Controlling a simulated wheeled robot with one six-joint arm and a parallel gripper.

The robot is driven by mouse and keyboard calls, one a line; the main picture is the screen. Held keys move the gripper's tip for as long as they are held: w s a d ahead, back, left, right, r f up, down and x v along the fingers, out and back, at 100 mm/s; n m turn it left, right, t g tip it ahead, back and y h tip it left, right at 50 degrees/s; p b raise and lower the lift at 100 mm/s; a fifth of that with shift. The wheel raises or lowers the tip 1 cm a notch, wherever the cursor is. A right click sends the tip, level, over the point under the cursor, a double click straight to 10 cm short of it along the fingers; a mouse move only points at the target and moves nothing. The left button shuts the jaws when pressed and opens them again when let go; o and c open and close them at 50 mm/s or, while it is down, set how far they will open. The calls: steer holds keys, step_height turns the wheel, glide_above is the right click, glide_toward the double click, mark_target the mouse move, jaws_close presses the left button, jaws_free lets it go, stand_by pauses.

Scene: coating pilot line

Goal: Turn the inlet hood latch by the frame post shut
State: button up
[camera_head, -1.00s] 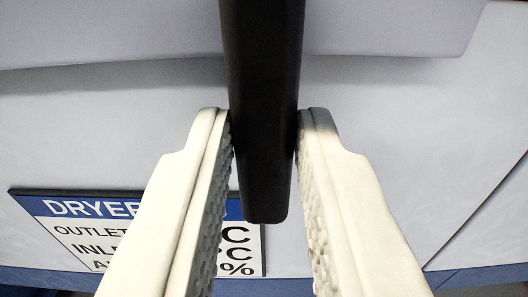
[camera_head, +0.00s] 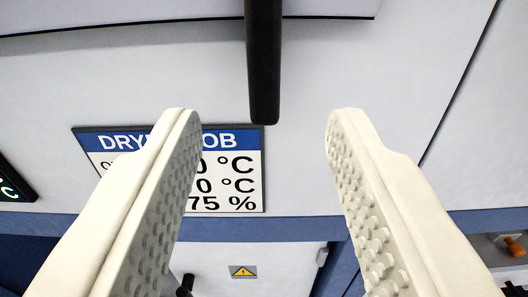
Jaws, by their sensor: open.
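The latch handle (camera_head: 264,65) is a dark, straight bar that hangs down from the top edge of the camera view, in front of a pale hood panel (camera_head: 345,75). Its rounded lower end shows; its upper end and pivot are out of view. My gripper (camera_head: 255,115) is open, with one cream, studded finger at the left and one at the right. The handle's lower end sits between and above the fingertips in the picture, touching neither finger. The frame post cannot be made out.
A dryer sign (camera_head: 235,170) with a blue header is on the panel, partly behind the left finger. A blue rail (camera_head: 270,228) runs below. A lit display (camera_head: 12,185) is at the left edge, an orange knob (camera_head: 514,247) at lower right, and a yellow warning label (camera_head: 242,271) below.

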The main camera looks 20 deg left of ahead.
steer(key=v, duration=0.9)
steer(key=shift+s+r, duration=0.1)
steer(key=s+a+r+m+t+h, duration=0.1)
steer(key=s+r+h, duration=0.2)
steer(key=s, duration=0.5)
steer(key=s+a+r+m+t+h, duration=0.1)
steer(key=s+r+m+h, duration=0.15)
steer(key=s, duration=0.65)
steer(key=s+a+f+g, duration=0.1)
steer(key=s+f, duration=0.2)
steer(key=s, duration=0.6)
steer(key=s+a+f, duration=0.2)
steer(key=s+f, duration=0.1)
steer(key=s, duration=0.6)
steer(key=shift+s+a+f+g, duration=0.2)
steer(key=shift+g, duration=0.2)
steer(key=shift+c, duration=0.6)
steer(key=shift+a, duration=0.1)
